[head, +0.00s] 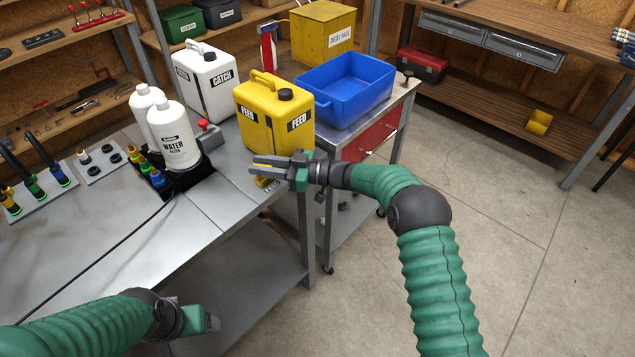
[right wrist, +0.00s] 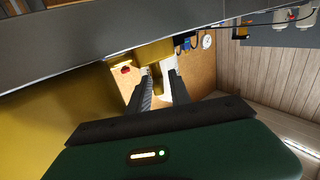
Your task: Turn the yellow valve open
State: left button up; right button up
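A small yellow part (head: 267,183), which looks like the valve handle, shows at the bench edge below the yellow FEED jug (head: 262,120). My right gripper (head: 258,164) is just above and in front of it in the head view, partly covering it, fingers pointing left. I cannot tell whether they touch. In the right wrist view the two fingers (right wrist: 161,80) stand apart with a gap between them.
White WATER bottles (head: 175,135) and a white jug (head: 205,85) stand on the metal bench (head: 120,245). A blue bin (head: 345,90) sits on a cart to the right. Floor (head: 530,220) is clear at right.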

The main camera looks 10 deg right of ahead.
jog(key=shift+d+r, duration=0.1)
jog(key=shift+w+m+t+p, duration=0.1)
jog(key=shift+m+t+p, duration=0.2)
jog(key=shift+m+t, duration=0.2)
jog(key=m+t+h, duration=0.2)
jog(key=shift+t, duration=0.4)
jog(key=v, duration=1.6)
jog(key=w+d+r+m+t+h+p, duration=0.1)
jog(key=d+r+m+t+h+p, duration=0.1)
jog(key=d+r+m+h+p, duration=0.45)
jog(key=s+d+f+m+g+h+p, duration=0.1)
jog(key=s+f+m+g+h+p, duration=0.1)
jog(key=s+h, duration=0.6)
jog(key=s+f+g, duration=0.1)
jog(key=s+g, duration=0.1)
jog(key=s, duration=0.3)
jog(key=shift+s+g+p, duration=0.3)
jog(key=shift+p, duration=0.1)
jog(key=shift+m, duration=0.25)
